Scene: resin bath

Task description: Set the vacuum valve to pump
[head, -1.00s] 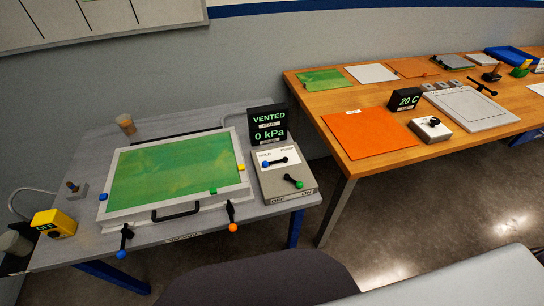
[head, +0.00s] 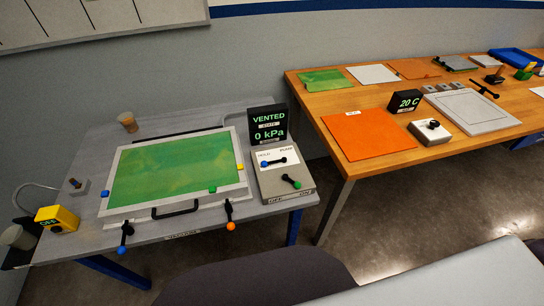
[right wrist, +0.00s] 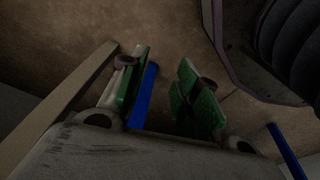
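The vacuum valve is a black lever with a blue knob (head: 265,164) on the white plate of a grey control box (head: 284,184). Its plate reads HOLD on the left and PUMP on the right; the blue knob points left, toward the HOLD side. The display (head: 268,125) reads VENTED and 0 kPa. My right gripper (right wrist: 165,90) shows only in the right wrist view, its green-padded fingers apart with nothing between them. My left gripper is not in view.
A framed tray with a green sheet (head: 170,170) and clamp levers with blue and orange knobs stands left of the box. A yellow switch box (head: 57,219) is at the left. A wooden table (head: 340,120) stands right, across a floor gap.

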